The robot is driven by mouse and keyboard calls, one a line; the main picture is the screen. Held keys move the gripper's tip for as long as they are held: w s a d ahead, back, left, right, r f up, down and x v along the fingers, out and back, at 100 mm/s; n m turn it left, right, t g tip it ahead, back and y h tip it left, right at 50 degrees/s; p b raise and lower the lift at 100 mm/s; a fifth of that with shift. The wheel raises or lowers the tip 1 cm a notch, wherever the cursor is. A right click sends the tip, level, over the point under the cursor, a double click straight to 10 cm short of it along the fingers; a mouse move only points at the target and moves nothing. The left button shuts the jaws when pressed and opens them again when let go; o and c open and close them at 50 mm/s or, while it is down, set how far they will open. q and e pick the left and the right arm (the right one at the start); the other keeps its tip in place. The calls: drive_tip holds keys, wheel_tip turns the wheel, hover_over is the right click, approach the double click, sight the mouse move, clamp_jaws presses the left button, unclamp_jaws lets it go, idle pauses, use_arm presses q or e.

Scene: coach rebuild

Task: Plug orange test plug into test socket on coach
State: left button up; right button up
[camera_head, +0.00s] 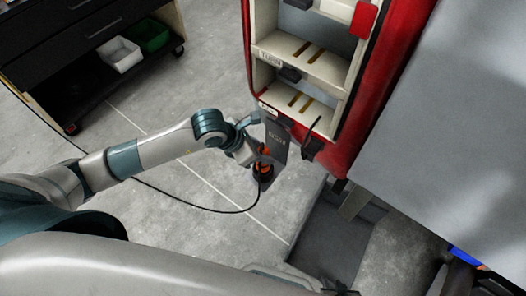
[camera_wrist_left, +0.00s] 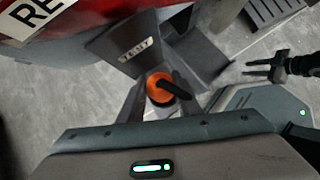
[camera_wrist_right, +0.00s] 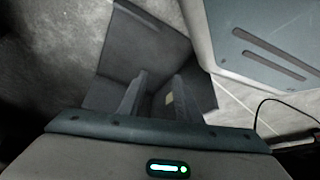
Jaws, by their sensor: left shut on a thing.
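The orange test plug (camera_head: 264,152) with a black body is in my left gripper (camera_head: 258,160), which is shut on it. In the left wrist view, the plug's orange round face (camera_wrist_left: 158,88) and black stem show between the fingers. A grey bracket labelled TEST (camera_head: 276,138) hangs at the coach's lower edge, just beyond the plug; its label also shows in the left wrist view (camera_wrist_left: 138,50). The socket opening cannot be made out, nor whether plug and bracket touch. My right gripper (camera_wrist_right: 155,92) is empty, with its fingers apart.
The red coach (camera_head: 350,160) has open cream shelves (camera_head: 300,70). A black cable (camera_head: 190,205) runs from the plug to the left. A dark step (camera_head: 335,235) stands below the coach. A black drawer cart (camera_head: 80,50) stands at the upper left. Floor between is clear.

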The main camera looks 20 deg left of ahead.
drive_tip(key=shift+w, duration=0.15)
idle(0.3)
use_arm(q)
drive_tip(key=shift+f, duration=0.1)
use_arm(e)
drive_tip(key=shift+w+d, duration=0.1)
drive_tip(key=shift+w, duration=0.35)
drive_tip(key=shift+r, duration=0.1)
use_arm(q)
drive_tip(key=shift+f+b, duration=0.15)
drive_tip(key=shift+b, duration=0.15)
use_arm(e)
drive_tip(key=shift+s+d+f, duration=0.1)
drive_tip(key=shift+s+f, duration=0.2)
drive_tip(key=shift+s, duration=0.25)
